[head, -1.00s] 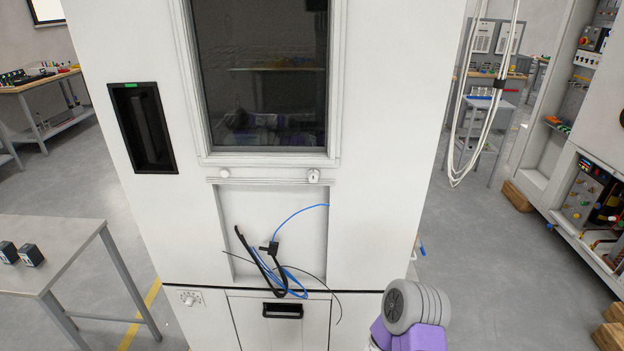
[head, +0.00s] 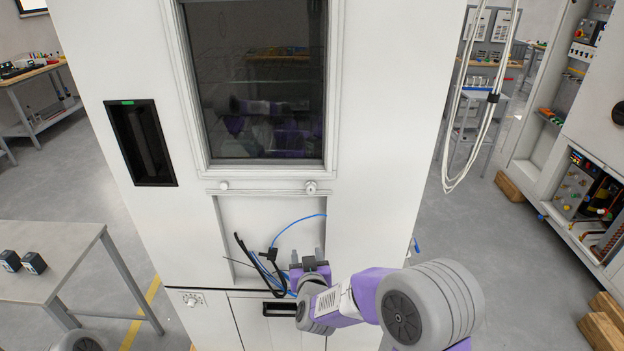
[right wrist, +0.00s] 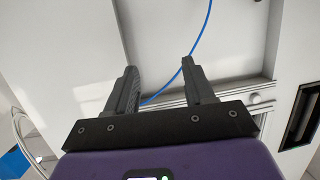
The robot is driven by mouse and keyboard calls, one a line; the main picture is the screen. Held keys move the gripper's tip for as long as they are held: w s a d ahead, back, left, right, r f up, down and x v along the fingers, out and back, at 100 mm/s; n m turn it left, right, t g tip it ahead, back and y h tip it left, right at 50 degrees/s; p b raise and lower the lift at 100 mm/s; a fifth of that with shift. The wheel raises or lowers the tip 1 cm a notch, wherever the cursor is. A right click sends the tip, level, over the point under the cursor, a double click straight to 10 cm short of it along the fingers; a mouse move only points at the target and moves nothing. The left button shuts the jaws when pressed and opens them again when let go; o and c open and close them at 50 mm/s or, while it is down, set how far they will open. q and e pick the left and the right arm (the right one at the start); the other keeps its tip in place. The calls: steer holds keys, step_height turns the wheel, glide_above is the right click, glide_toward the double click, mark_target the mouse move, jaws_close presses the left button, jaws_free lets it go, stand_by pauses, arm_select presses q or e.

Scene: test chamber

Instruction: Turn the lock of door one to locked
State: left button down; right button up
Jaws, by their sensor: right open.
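The white cabinet (head: 390,110) has a windowed door with two small round fittings below the glass. The right fitting (head: 311,187) has a dark mark like a keyhole, too small to read its setting. The left fitting (head: 223,186) is plain; a small round fitting (right wrist: 255,98), seemingly this one, shows in the right wrist view. My right gripper (head: 307,257) is open and empty below the right fitting, in front of the recessed panel. Its two fingers also show apart in the right wrist view (right wrist: 165,88). My left gripper is out of view. No fitting is labelled door one.
Blue and black cables (head: 268,265) hang in the recess beside the right gripper. A black handle recess (head: 142,142) with a green light is at left. A dial (head: 190,298) sits low left. A table (head: 60,245) stands left; white cables (head: 462,150) hang right.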

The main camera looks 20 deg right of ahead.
mark_target(311, 191)
step_height(311, 191, up, 14)
steer(key=w+d+f+m+t+h+p, duration=0.1)
steer(key=m+t+h, duration=0.1)
steer(key=t+h, duration=0.1)
steer(key=shift+r+x, duration=0.2)
steer(key=shift+x, duration=3.65)
steer(key=shift+d, duration=0.1)
